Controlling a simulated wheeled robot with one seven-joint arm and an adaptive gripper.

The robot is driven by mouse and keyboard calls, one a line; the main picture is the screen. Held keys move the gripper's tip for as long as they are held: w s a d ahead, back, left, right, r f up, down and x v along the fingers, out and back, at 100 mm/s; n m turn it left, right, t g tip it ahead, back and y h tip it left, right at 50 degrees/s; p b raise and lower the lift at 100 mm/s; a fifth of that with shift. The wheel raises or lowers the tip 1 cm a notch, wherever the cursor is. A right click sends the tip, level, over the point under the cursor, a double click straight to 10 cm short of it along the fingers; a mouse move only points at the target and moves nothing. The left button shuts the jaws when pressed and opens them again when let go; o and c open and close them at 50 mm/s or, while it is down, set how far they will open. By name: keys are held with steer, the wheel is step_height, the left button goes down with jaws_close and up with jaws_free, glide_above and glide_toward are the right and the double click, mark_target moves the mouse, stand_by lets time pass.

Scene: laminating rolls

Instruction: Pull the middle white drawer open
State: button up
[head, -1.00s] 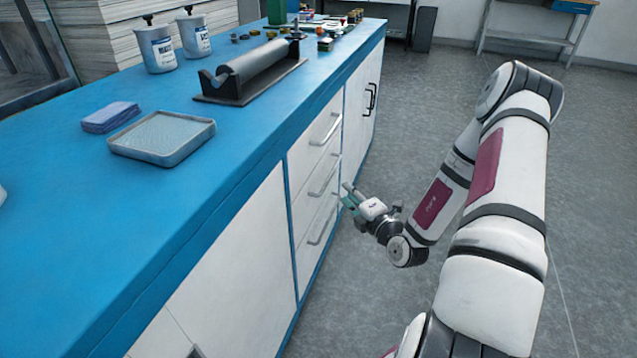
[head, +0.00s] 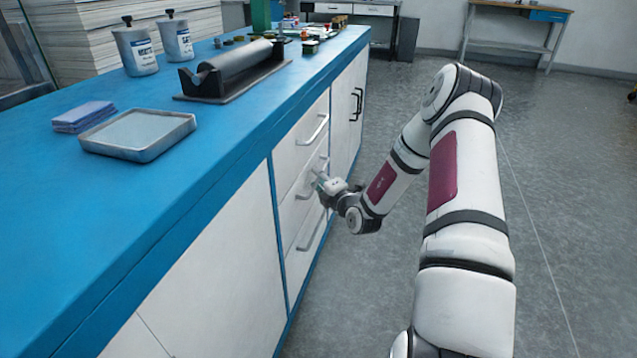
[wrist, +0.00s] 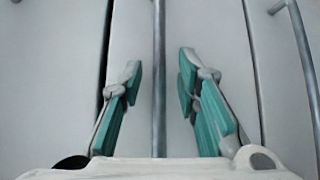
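The middle white drawer (head: 290,215) is in the stack of white drawers in the front of the blue-topped counter. It looks flush with its neighbours. My gripper (head: 318,181) is at its handle, which it partly hides in the head view. In the wrist view my gripper (wrist: 160,78) is open, with its green fingers on either side of the grey bar handle (wrist: 158,120). A gap shows between the bar and each finger. The drawer front (wrist: 215,40) fills the middle of that view.
The top drawer handle (head: 314,130) and bottom drawer handle (head: 311,233) are above and below. Cupboard doors with black handles (head: 358,102) stand beyond. A tray (head: 140,150) and a roller stand (head: 235,75) sit on the counter. The grey floor (head: 380,290) in front is clear.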

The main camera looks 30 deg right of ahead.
steer(key=shift+w, duration=0.3)
jaws_close()
